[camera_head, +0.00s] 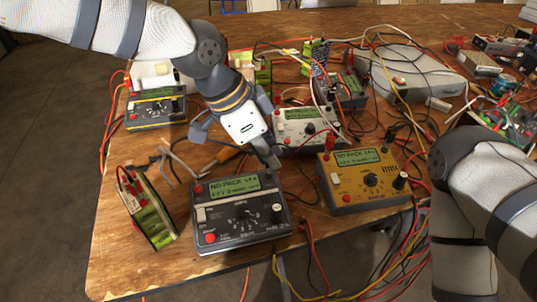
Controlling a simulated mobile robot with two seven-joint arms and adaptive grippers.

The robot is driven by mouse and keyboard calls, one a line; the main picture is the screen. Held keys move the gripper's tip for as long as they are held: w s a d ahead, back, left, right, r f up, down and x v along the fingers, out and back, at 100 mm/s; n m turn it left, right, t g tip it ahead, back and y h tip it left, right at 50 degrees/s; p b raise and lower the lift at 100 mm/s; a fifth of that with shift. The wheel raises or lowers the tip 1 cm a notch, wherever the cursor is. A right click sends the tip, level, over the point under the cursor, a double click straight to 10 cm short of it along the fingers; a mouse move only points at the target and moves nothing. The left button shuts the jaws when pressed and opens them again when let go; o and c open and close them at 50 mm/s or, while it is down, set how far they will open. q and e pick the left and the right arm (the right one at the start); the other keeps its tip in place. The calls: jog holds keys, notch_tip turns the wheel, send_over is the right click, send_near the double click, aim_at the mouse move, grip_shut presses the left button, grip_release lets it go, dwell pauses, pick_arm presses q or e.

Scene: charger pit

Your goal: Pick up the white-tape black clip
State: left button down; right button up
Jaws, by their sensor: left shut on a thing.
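My left gripper (268,158) reaches down over the middle of the table, just behind the black charger. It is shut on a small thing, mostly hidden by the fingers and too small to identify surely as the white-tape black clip. Black and pale clip-like leads (172,160) lie on the wood left of the gripper; I cannot tell whether one bears white tape. My right arm shows at the right edge, but its gripper is out of view.
The black charger (240,232), yellow charger (360,193) and grey charger (303,133) surround the gripper. A green battery pack (148,212) stands at the left. Loose cables cover the right side. Bare wooden table (120,262) shows at the front left.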

pick_arm(q)
notch_tip(320, 180, up, 3)
jog(key=shift+r, duration=0.1)
jog(key=s+a+r+p, duration=0.3)
jog(key=s+r, duration=0.6)
jog(key=s, duration=0.4)
jog(key=shift+s+a+r, duration=0.2)
jog(key=shift+s+r, duration=0.1)
jog(key=shift+s, duration=0.05)
pick_arm(e)
jog(key=w+r+t, duration=0.2)
jog(key=w+r, duration=0.2)
jog(key=shift+w+r, duration=0.2)
jog(key=shift+w, duration=0.1)
pick_arm(q)
jog(key=w+a+m+g+y+b, duration=0.1)
jog(key=w+a+m+g, duration=0.4)
jog(key=a+m, duration=0.8)
jog(key=shift+w+a+r+m+b, duration=0.3)
jog(key=shift+w+a+b, duration=0.65)
jog(key=shift+a, duration=2.4)
pick_arm(e)
jog(key=shift+g, duration=0.8)
jog(key=shift+s+f, duration=1.8)
jog(key=shift+s, duration=0.15)
